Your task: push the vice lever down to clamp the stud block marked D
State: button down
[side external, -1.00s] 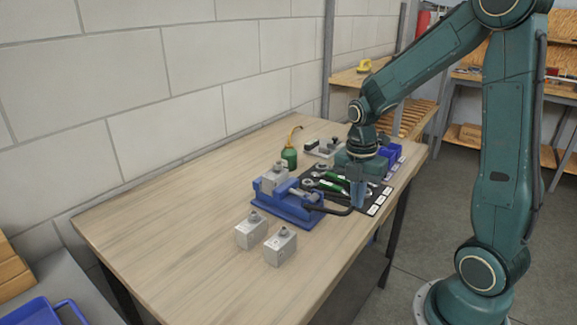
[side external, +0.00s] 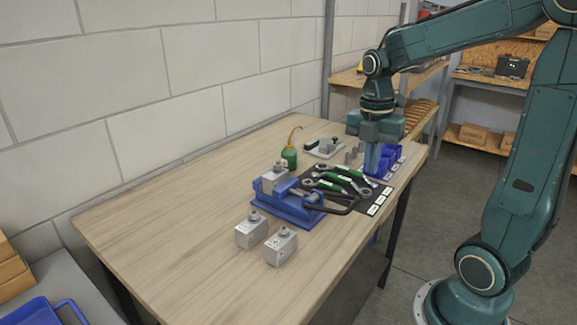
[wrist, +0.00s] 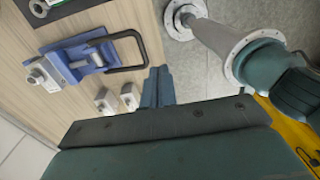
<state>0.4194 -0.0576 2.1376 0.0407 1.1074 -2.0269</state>
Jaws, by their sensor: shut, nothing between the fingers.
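The blue vice (side external: 290,207) stands on the wooden table and also shows in the wrist view (wrist: 85,58). A grey stud block (side external: 274,182) sits in the vice at its left end; I cannot read its mark. The black vice lever (side external: 335,212) extends right from the vice, low and close to the tabletop, with its end bent back. It shows as a dark bent bar in the wrist view (wrist: 138,65). My gripper (side external: 372,172) is shut and empty, pointing down, beyond the lever and apart from it; its fingers show in the wrist view (wrist: 158,78).
Two loose stud blocks (side external: 251,232) (side external: 280,247) stand in front of the vice. Green-handled tools (side external: 335,183) lie on a black mat (side external: 375,200) behind the lever. Blue bins (side external: 393,155), a green oil can (side external: 289,157) and a grey fixture (side external: 325,148) are farther back. The table's left side is clear.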

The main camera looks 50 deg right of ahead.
jog(key=shift+s+r, duration=0.25)
jog(key=shift+r, duration=0.75)
jog(key=shift+s+r, duration=0.2)
jog(key=shift+r, duration=0.8)
jog(key=s+a+m+t, duration=0.6)
jog(key=a+m, duration=0.6)
jog(key=m, duration=0.6)
jog(key=shift+s+r, duration=0.2)
jog(key=shift+s, duration=0.35)
jog(key=shift+a, duration=0.1)
